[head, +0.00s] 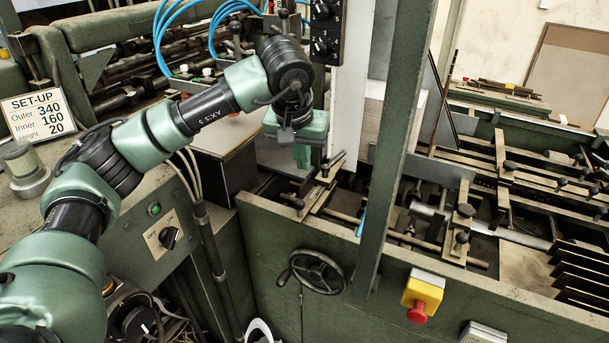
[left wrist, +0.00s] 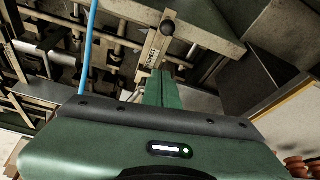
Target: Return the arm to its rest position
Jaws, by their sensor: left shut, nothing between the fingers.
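My left arm comes in from the left in the head view and reaches over the machine's near corner. My left gripper (head: 302,157) points down beside the white upright panel, above the feeder's left end. Its green fingers are together with nothing between them. My right gripper is in neither view.
A green post (head: 392,150) stands just right of the gripper. A handwheel (head: 318,272) and a red stop button on a yellow box (head: 422,292) are on the front panel. A blue hose (left wrist: 90,45) runs close by. A set-up sign (head: 38,117) stands at left.

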